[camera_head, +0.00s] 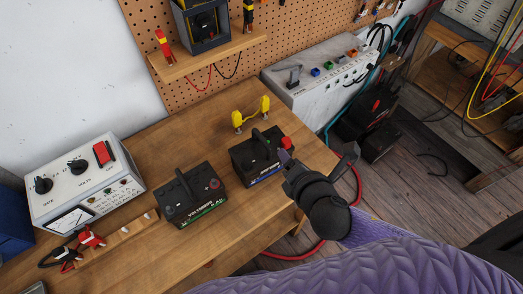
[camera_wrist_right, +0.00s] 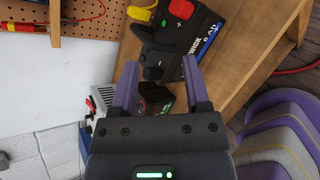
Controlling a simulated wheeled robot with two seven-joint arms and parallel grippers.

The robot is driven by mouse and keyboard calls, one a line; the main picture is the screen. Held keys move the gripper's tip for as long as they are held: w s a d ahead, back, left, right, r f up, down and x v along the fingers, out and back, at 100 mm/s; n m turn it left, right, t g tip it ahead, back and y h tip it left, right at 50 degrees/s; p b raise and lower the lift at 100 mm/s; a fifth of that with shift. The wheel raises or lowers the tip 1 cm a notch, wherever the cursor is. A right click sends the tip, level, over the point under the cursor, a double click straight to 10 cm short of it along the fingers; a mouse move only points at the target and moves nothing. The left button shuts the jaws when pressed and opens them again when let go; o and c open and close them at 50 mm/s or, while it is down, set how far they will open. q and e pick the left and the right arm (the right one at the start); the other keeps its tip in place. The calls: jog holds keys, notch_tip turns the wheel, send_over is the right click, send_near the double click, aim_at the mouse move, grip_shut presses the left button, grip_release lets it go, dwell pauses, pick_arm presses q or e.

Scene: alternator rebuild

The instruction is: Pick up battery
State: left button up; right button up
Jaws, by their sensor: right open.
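Two black batteries with carry handles stand on the wooden bench. The nearer battery (camera_head: 190,199) has a green-edged label. The farther battery (camera_head: 249,163) has a blue label, a red terminal and a green spot; it also shows at the top of the right wrist view (camera_wrist_right: 176,42). My right gripper (camera_head: 318,156) is open and empty, just right of the farther battery in the head view. In the right wrist view my fingers (camera_wrist_right: 161,68) point toward that battery's black end; whether a fingertip touches it I cannot tell. My left gripper is not in view.
A white meter box (camera_head: 85,178) stands at the bench's left. Yellow clamps (camera_head: 251,114) lie behind the farther battery. A pale switch box (camera_head: 325,77) stands at the back right. A shelf (camera_head: 208,57) hangs on the pegboard. Bare wood (camera_head: 150,262) shows at the front.

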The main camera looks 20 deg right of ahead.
aim_at(264, 140)
jog(key=w+a+f+n+y, duration=0.1)
jog(key=w+n, duration=0.2)
jog(key=n, duration=0.1)
jog(key=w+a+f+n+y+b, duration=0.1)
jog(key=w+f+n, duration=0.1)
jog(key=n, duration=0.3)
jog(key=w+a+f+n+y, duration=0.1)
jog(key=w+n, duration=0.3)
jog(key=shift+a+f+t+y+b, duration=0.2)
jog(key=shift+t+y+b, duration=0.1)
jog(key=shift+t+b, duration=0.1)
grip_shut()
dwell(0.5)
jog(key=shift+w+r, duration=0.1)
jog(key=shift+r, duration=0.15)
